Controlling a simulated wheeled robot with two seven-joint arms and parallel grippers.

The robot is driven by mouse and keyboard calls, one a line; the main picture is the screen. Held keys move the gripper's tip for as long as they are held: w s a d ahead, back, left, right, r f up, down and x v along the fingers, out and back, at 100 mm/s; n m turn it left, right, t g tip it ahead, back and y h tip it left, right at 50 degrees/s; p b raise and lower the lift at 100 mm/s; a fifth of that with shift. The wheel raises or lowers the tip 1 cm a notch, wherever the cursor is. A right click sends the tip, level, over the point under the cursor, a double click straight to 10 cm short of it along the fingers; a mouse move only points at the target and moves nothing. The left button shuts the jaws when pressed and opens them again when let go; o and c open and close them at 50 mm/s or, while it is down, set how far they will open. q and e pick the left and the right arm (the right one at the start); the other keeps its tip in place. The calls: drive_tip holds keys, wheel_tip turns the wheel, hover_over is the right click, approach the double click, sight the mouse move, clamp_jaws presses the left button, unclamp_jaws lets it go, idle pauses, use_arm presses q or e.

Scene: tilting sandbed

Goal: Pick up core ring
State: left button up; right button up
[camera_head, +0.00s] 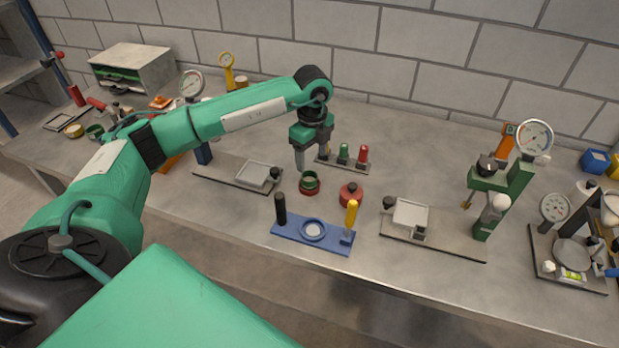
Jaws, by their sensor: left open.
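A small hollow round piece, green inside with a dark red lower rim, looks like the core ring (310,182). It sits on the grey bench near the middle of the view. The fingers appear apart from the ring, though the exact height gap is hard to judge. My right gripper is not in view.
A blue fixture (290,236) with black and yellow posts lies in front. Red and green pegs on a rack (327,161) stand behind. Flat plates (212,173) and (458,247) flank the area.

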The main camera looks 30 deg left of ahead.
sight(309, 173)
use_arm(q)
drive_tip(key=f, duration=0.1)
drive_tip(key=f+p, duration=0.2)
drive_tip(key=f, duration=0.1)
drive_tip(key=shift+s+a, duration=0.25)
wheel_tip(309, 173, down, 2)
drive_tip(key=shift+w+f+p, duration=0.1)
drive_tip(key=shift+f+p, duration=0.1)
drive_tip(key=shift+p, duration=0.15)
drive_tip(key=shift+f, duration=0.25)
drive_tip(key=c, duration=1.1)
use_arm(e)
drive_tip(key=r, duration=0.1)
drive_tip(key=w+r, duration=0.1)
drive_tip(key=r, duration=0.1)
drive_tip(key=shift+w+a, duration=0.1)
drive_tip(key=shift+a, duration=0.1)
use_arm(q)
drive_tip(key=shift+r, duration=0.1)
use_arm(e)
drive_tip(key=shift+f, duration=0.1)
